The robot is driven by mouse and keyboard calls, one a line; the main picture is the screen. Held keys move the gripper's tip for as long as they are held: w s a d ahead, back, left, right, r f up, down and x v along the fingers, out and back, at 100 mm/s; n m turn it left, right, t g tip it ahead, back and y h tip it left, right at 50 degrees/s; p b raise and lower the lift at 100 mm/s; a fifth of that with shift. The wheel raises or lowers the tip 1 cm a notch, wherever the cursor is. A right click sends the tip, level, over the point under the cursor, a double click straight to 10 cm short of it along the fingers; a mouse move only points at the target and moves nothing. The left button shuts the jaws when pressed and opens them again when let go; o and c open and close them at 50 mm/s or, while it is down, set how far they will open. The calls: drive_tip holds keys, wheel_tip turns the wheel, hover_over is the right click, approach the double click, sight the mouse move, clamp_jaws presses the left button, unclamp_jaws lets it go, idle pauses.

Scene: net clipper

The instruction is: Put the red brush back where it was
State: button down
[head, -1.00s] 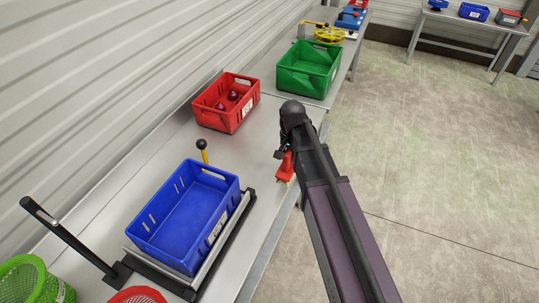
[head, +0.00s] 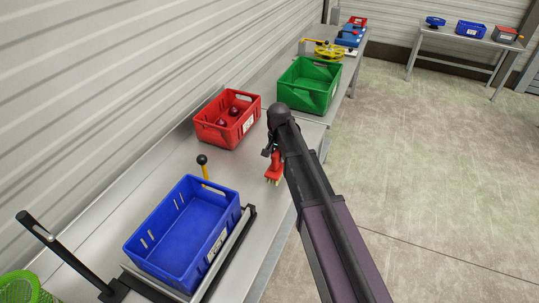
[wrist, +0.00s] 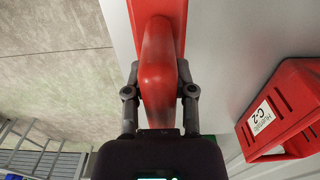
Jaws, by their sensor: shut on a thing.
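The red brush (head: 273,168) hangs below the end of my arm in the head view, over the metal bench near its right edge. Pale bristles show at its lower end. My gripper (wrist: 160,85) is shut on the brush, with one finger on each side of its red handle (wrist: 160,60) in the wrist view. In the head view my gripper (head: 270,150) is small and partly hidden by my arm. I cannot tell whether the bristles touch the bench.
A red crate (head: 212,133) with dark red items stands left of my gripper. A green crate (head: 297,99) stands behind it. A blue crate (head: 165,264) sits on a clamp-like stand in front. Bare bench (head: 246,186) lies between blue and red crates.

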drive_tip(key=w+a, duration=0.1)
drive_tip(key=w, duration=0.2)
drive_tip(key=w+a, duration=0.1)
drive_tip(key=shift+w+a+f, duration=0.25)
drive_tip(key=shift+w+a, duration=0.05)
drive_tip(key=shift+a, duration=0.05)
drive_tip(key=shift+w+a+f+b, duration=0.1)
drive_tip(key=shift+w+f+b, duration=0.1)
drive_tip(key=shift+f+b, duration=0.45)
drive_tip(key=shift+w+a+f+b, duration=0.1)
drive_tip(key=shift+w+f+b, duration=0.05)
drive_tip(key=shift+f+b, duration=0.5)
drive_tip(key=shift+w+a+f+b, duration=0.1)
drive_tip(key=shift+w+f+b, duration=0.1)
drive_tip(key=shift+f+b, duration=0.4)
drive_tip(key=shift+c, duration=2.2)
unclamp_jaws()
drive_tip(key=shift+r, duration=0.15)
